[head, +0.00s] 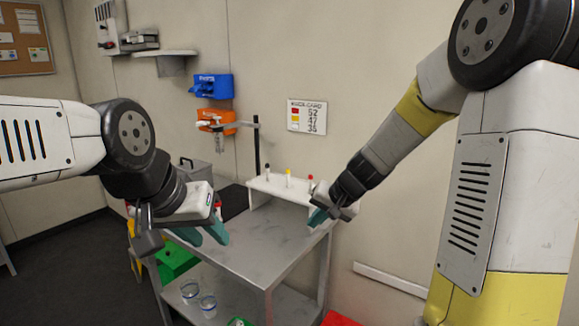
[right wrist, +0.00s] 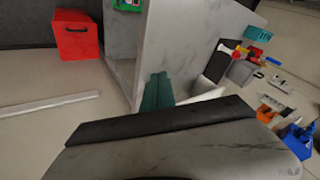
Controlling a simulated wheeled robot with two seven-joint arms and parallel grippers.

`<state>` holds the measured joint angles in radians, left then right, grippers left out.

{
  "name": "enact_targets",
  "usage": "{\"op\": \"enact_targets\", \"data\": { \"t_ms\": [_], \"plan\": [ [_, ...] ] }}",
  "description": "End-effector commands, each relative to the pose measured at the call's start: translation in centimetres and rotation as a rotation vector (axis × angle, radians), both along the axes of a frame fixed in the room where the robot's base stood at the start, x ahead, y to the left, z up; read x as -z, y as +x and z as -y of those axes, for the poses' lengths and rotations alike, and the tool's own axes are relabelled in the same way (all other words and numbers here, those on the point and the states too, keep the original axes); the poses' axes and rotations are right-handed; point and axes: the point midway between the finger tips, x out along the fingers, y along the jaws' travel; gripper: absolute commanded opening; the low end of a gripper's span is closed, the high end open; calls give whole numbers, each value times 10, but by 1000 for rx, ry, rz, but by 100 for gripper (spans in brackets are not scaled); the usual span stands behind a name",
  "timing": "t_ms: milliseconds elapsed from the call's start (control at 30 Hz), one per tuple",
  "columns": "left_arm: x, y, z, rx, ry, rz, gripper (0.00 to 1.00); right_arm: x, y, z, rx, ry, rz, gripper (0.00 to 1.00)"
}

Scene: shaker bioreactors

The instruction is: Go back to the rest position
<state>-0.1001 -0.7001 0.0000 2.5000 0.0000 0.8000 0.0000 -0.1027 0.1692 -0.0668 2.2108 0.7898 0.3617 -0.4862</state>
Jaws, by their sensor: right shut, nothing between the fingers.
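My left gripper (head: 203,236) is in the head view at the left, above the left part of the grey metal table (head: 265,244). Its two teal fingers point down with a gap between them, and nothing shows in it. My right gripper (head: 318,217) is at the right edge of the table, near the white rack (head: 283,190). Its teal fingers are together and empty. They also show in the right wrist view (right wrist: 157,92), in front of the table's side.
The white rack holds several small capped vials. A stand with a clamp (head: 257,150) is behind it. A green bin (head: 175,262) stands at the table's left, and glass beakers (head: 208,306) are on the lower shelf. A red box (right wrist: 77,36) is on the floor.

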Motion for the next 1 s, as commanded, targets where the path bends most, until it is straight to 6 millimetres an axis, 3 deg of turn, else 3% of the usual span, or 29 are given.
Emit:
{"op": "enact_targets", "data": {
  "t_ms": [33,200,333,500,700,1000],
  "plan": [
    [0,0,0,0,0,0,36,-25,-17,1,-30,-3,26,0],
    [0,0,0,0,0,0,36,-77,-80,8,-118,-50,70,0],
    [0,0,0,0,0,0,36,-101,-132,22,-161,-118,93,0],
    [0,0,0,0,0,0,36,-115,-191,46,-175,-227,111,0],
    [0,0,0,0,0,0,36,-117,-228,68,-158,-318,122,0],
    [0,0,0,0,0,0,36,-116,-235,73,-152,-338,121,0]
  ]
}}
